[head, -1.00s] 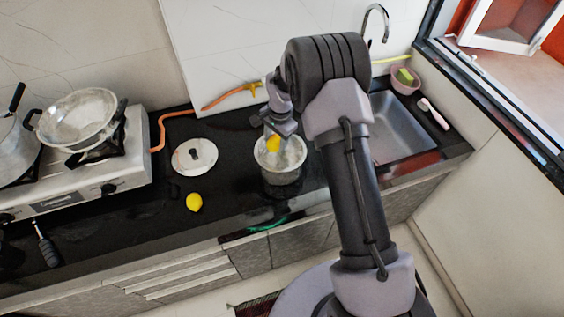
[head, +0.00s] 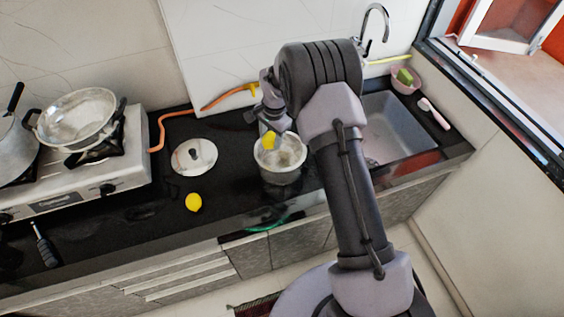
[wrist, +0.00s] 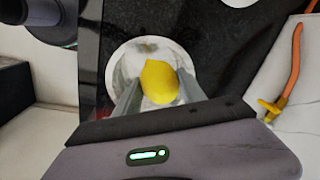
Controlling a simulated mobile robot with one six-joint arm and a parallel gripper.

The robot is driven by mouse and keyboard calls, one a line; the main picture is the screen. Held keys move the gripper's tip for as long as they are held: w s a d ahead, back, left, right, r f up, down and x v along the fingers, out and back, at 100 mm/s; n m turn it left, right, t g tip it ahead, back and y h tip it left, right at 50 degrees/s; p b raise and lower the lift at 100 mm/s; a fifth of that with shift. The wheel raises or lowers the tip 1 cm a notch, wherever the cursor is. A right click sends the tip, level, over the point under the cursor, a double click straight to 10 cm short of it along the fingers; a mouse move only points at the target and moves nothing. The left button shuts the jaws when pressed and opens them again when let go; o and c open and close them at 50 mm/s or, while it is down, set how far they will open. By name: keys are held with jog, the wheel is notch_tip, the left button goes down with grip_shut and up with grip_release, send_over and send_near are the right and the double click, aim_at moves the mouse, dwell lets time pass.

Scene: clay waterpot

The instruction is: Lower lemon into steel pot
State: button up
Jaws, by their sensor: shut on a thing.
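A yellow lemon (head: 269,140) is held between the fingers of my gripper (head: 270,133). It also shows between the two fingers in the wrist view (wrist: 159,82). The steel pot (head: 281,176) stands open on the black counter, under and around the lemon in the head view. In the wrist view the round pot (wrist: 120,62) lies behind the lemon. My gripper is shut on the lemon at about the pot's mouth; the exact height above the rim is hard to tell. A second lemon (head: 194,202) lies on the counter to the left.
A round lid (head: 194,157) lies left of the pot. A stove (head: 95,165) with a pan (head: 78,118) stands at far left. A sink (head: 392,130) is at right. An orange hose (head: 228,98) runs behind. The counter's front edge is close to the pot.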

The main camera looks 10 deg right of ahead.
jog(key=b, duration=0.8)
send_near(272, 164)
jog(key=shift+s+a+f, duration=0.55)
jog(key=shift+s+a, duration=0.15)
jog(key=shift+s, duration=0.1)
jog(key=shift+f+b, duration=2.2)
jog(key=shift+f, duration=0.35)
dwell(0.8)
jog(key=o, duration=1.5)
jog(key=shift+c, duration=0.2)
jog(key=shift+r, duration=0.1)
